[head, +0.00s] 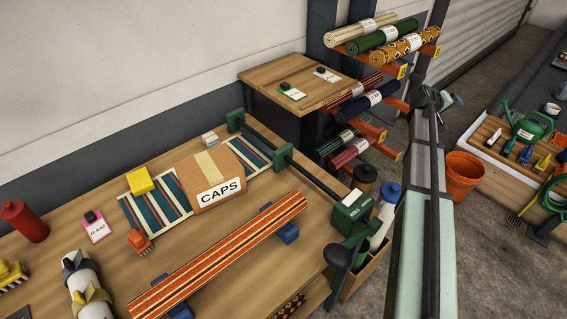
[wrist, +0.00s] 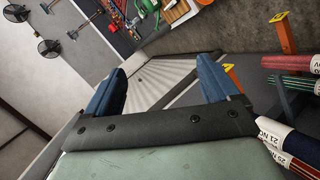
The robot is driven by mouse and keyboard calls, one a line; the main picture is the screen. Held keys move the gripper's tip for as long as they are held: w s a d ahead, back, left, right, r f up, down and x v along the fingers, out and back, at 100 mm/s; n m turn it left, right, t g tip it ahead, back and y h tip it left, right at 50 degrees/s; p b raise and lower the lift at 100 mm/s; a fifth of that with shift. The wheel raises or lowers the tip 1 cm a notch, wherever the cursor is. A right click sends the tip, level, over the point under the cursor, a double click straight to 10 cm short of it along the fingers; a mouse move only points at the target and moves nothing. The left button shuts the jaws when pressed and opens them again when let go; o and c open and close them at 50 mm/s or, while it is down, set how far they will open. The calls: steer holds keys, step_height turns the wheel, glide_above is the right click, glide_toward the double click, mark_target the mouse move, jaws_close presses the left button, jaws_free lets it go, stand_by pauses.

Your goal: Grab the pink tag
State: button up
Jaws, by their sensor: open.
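The pink tag (head: 99,232) is a small card with a pink border and dark writing. It lies on the left part of the wooden table in the head view, with a small dark block at its top edge. My gripper (wrist: 160,80) shows in the wrist view with its two blue fingers wide apart and nothing between them. It is up at the right, far from the pink tag, and points away from the table. The pink tag is not in the wrist view.
A CAPS box (head: 211,181) and striped rug (head: 220,255) lie rightward. A rolled-rug rack (head: 384,45) stands at the back right.

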steer(key=w+a+r+m, duration=0.1)
steer(key=w+a+r, duration=0.15)
steer(key=r, duration=0.55)
steer(key=w+a+r+m+t+y, duration=0.1)
steer(key=a+r+t, duration=0.1)
steer(key=a+r, duration=0.7)
steer(key=w+a+r+m+t, duration=0.15)
steer(key=a+r, duration=0.45)
steer(key=a, duration=0.6)
steer(key=s+a+f+n+y, duration=0.2)
steer(key=a+f+y, duration=0.1)
steer(key=a, duration=1.2)
steer(key=s+a+f+n+y, duration=0.1)
steer(key=s+a+f+y, duration=0.15)
steer(key=a, duration=1.35)
steer(key=n+g+y, duration=0.7)
steer(key=n+y, duration=0.1)
glide_above(89, 215)
steer(key=s+d, duration=0.4)
step_height(89, 215, down, 12)
steer(key=x, duration=1.2)
steer(key=shift+w+d+f, duration=0.2)
steer(key=shift+f, duration=0.15)
